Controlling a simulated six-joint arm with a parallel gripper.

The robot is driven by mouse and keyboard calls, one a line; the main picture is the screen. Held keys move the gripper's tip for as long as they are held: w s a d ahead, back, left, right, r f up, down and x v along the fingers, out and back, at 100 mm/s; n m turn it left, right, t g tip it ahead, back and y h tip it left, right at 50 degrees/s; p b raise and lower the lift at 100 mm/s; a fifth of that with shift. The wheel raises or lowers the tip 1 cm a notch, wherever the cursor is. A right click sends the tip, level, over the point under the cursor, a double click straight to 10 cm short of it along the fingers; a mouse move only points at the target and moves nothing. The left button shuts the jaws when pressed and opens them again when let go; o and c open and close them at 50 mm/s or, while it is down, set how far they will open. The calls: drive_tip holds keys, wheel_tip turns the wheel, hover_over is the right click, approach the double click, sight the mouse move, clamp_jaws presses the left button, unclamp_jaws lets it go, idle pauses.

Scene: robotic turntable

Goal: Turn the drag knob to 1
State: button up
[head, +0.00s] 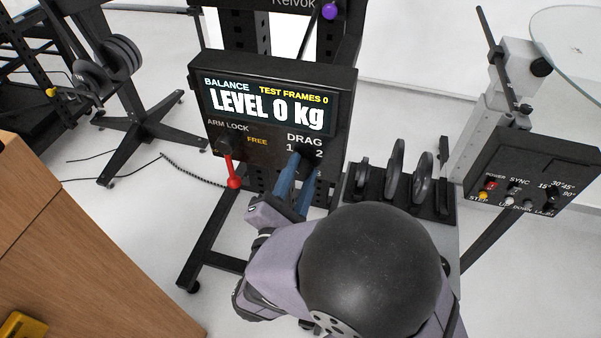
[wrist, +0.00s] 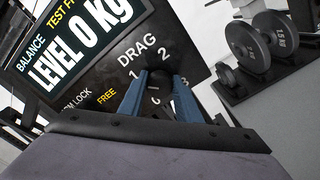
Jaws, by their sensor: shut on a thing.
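The drag knob (wrist: 160,79) is a dark round knob under the white DRAG label on the black control panel (head: 265,150). The numerals 1 and 2 stand above it, and a partly hidden mark sits below. My gripper (head: 298,157) has blue fingers that reach the panel at the knob. In the wrist view, my gripper (wrist: 160,76) has one finger on each side of the knob, shut on it. The fingers hide most of the knob in the head view, and I cannot tell which numeral it points to.
The display (head: 268,105) reads LEVEL 0 kg and TEST FRAMES 0. A red arm-lock lever (head: 232,172) hangs down left of the knob. A rack of weight discs (head: 397,185) stands to the right. A second control box (head: 525,175) is further right. A wooden surface (head: 80,250) fills the lower left.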

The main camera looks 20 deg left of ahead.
drive_tip(key=o, duration=1.1)
drive_tip(key=shift+c, duration=0.2)
drive_tip(key=shift+s, duration=0.1)
drive_tip(key=s, duration=0.7)
drive_tip(key=shift+b, duration=0.45)
